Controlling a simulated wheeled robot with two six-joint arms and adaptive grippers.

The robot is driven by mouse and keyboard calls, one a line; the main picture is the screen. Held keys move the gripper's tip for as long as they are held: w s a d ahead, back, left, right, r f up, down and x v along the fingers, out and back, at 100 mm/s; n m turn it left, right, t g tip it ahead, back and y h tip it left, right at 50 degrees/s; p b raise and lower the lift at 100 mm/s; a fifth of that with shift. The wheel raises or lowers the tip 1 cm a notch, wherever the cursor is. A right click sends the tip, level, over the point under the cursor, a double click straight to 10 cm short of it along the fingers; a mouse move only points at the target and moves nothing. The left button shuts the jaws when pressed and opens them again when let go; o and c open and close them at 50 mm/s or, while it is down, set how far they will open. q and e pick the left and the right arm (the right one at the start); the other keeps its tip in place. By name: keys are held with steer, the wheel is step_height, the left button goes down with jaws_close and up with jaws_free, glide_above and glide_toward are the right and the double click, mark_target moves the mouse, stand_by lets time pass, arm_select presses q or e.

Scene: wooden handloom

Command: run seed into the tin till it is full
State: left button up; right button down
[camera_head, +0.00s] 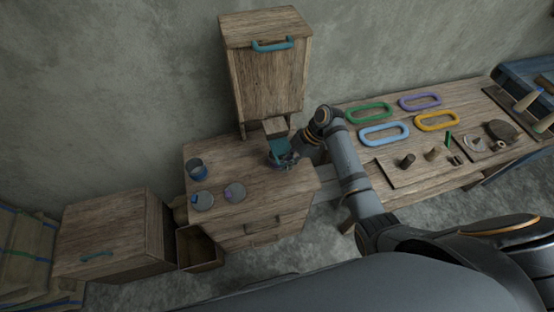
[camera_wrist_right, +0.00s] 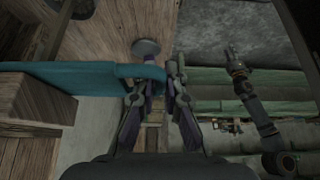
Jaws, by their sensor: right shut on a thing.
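A small blue-grey tin (camera_head: 197,169) stands upright near the left edge of the cabinet top. What is inside it is too dark to tell. A tall wooden seed bin (camera_head: 268,85) stands at the back of the cabinet, with a short wooden spout (camera_head: 275,127) at its lower front. A teal slide (camera_head: 279,148) sits by the spout. My right gripper (camera_wrist_right: 160,82) is shut on the end of this teal slide in the right wrist view. No running seed can be made out. My left gripper (camera_wrist_right: 232,58) shows small and dark in the right wrist view; its fingers are unclear.
A bench (camera_head: 365,155) at the right holds coloured rings and small parts. A lower wooden chest (camera_head: 110,235) stands at the left. The cabinet's front top is clear.

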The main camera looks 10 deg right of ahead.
steer(key=shift+w+r+b, duration=0.1)
steer(key=shift+w+b, duration=0.7)
steer(key=shift+w, duration=0.35)
steer(key=c, duration=1.3)
jaws_free()
steer(key=shift+w, duration=0.1)
steer(key=shift+c, duration=0.2)
